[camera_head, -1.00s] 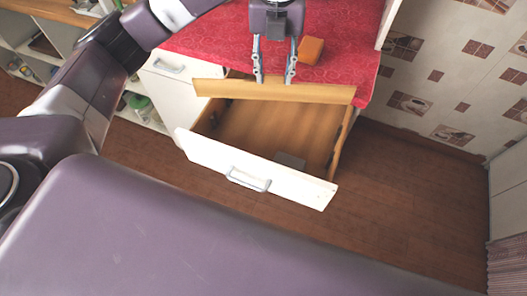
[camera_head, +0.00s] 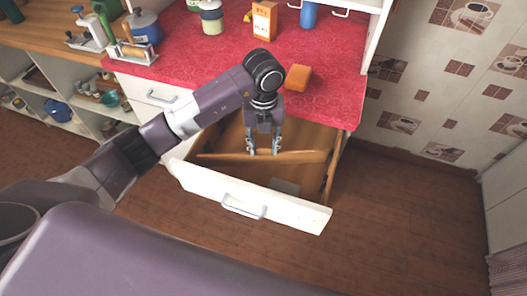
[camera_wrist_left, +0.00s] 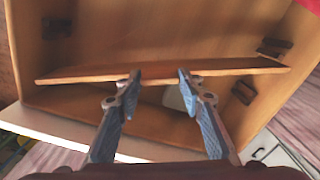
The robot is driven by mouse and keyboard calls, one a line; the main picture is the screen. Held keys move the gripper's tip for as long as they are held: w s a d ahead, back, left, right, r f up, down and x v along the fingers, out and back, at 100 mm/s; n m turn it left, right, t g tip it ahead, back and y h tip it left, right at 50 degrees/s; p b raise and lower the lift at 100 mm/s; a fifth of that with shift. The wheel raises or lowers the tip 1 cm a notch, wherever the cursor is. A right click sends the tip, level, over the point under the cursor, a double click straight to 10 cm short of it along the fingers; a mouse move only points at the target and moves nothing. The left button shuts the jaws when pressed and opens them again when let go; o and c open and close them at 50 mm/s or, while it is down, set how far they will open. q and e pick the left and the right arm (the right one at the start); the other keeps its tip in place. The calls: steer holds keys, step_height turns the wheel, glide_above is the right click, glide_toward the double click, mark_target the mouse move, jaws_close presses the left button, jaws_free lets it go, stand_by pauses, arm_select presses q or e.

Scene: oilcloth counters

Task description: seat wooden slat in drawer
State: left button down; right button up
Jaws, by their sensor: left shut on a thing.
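The wooden slat (camera_head: 300,157) is a long, thin, light-brown board lying crosswise inside the open drawer (camera_head: 195,180), which has a white front and wooden inside. My left gripper (camera_head: 264,152) is shut on the slat near its middle, from above. In the left wrist view the slat (camera_wrist_left: 215,68) spans most of the drawer's width between my left gripper's fingers (camera_wrist_left: 157,76). Dark brackets (camera_wrist_left: 275,47) show on the drawer's side wall near the slat's right end. I cannot tell whether the slat's ends touch the walls or its lower edge touches the floor. My right gripper is out of view.
A small grey item (camera_head: 285,186) lies on the drawer floor in front of the slat. On the red counter (camera_head: 335,95) above are an orange block (camera_head: 298,77), a carton (camera_head: 264,20) and a jar (camera_head: 211,17). Open shelves (camera_head: 60,85) stand at left. The floor at right is clear.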

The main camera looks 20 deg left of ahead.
mark_target(264, 156)
arm_select(q)
step_height(264, 156, down, 3)
steer(key=shift+s+r, duration=0.15)
steer(key=shift+f, duration=0.55)
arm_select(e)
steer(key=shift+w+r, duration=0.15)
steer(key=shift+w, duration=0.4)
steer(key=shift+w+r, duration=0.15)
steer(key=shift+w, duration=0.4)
arm_select(q)
steer(key=c, duration=1.7)
jaws_free()
steer(key=o, duration=0.4)
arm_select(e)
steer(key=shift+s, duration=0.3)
